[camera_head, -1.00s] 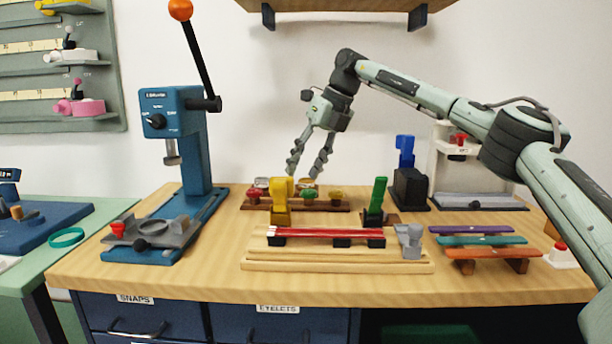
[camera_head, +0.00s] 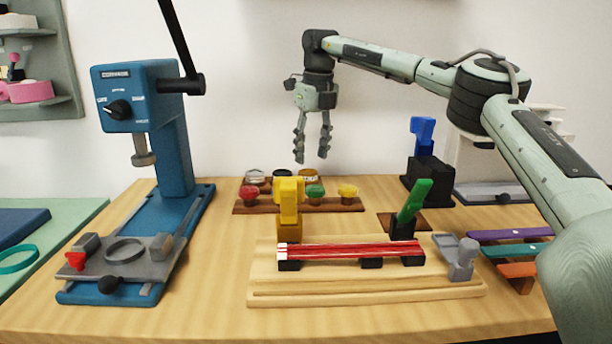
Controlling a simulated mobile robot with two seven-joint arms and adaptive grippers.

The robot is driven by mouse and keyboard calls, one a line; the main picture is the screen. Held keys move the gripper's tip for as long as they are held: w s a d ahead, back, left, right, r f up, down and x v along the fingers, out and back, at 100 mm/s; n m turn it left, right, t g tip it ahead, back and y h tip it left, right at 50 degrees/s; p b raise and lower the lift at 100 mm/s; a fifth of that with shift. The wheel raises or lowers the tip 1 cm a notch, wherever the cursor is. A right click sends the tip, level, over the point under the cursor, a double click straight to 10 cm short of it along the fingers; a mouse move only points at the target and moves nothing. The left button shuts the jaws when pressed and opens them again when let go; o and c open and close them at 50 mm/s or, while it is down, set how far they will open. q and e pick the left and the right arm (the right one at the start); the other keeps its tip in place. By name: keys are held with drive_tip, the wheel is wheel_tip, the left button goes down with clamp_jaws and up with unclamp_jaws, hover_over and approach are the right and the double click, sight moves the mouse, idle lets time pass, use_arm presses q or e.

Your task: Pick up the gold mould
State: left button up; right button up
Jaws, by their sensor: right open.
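A wooden rack (camera_head: 225,209) holds several small round moulds or knobs. A gold-brown round piece (camera_head: 309,175) in its back row looks like the gold mould. A yellow knob (camera_head: 348,191) stands in the front row at the right, beside a green one (camera_head: 315,192). My right gripper (camera_head: 312,156) points down, open and empty. In the picture its fingertips are just above the gold-brown piece, apart from it; the exact height is hard to tell. My left gripper is not in view.
A yellow upright clamp (camera_head: 289,207) stands in front of the rack and hides part of it. A green lever (camera_head: 414,201), red bars (camera_head: 350,251) on a wooden base and a blue press (camera_head: 170,150) are nearby. Bare counter lies left of the rack.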

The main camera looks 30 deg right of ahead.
sight(308, 173)
drive_tip(key=f, duration=0.2)
drive_tip(key=w+f, duration=0.1)
drive_tip(key=shift+w+f+p, duration=0.1)
drive_tip(key=shift+f+p, duration=0.2)
drive_tip(key=shift+f, duration=0.65)
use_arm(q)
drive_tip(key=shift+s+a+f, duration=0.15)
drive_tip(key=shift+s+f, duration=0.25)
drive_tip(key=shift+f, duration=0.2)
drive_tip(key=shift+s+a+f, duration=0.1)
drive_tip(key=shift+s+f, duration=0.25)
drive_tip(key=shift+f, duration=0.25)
use_arm(e)
drive_tip(key=shift+w, duration=0.1)
drive_tip(key=c, duration=0.9)
drive_tip(key=shift+r, duration=0.2)
drive_tip(key=shift+c, duration=0.2)
drive_tip(key=shift+r, duration=0.65)
wheel_tip(308, 173, up, 3)
drive_tip(key=shift+a+f, duration=0.1)
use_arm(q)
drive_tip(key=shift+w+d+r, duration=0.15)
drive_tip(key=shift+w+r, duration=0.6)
use_arm(e)
drive_tip(key=w+a+r, duration=0.3)
drive_tip(key=a+r, duration=0.3)
drive_tip(key=a, duration=0.5)
drive_tip(key=shift+r, duration=0.3)
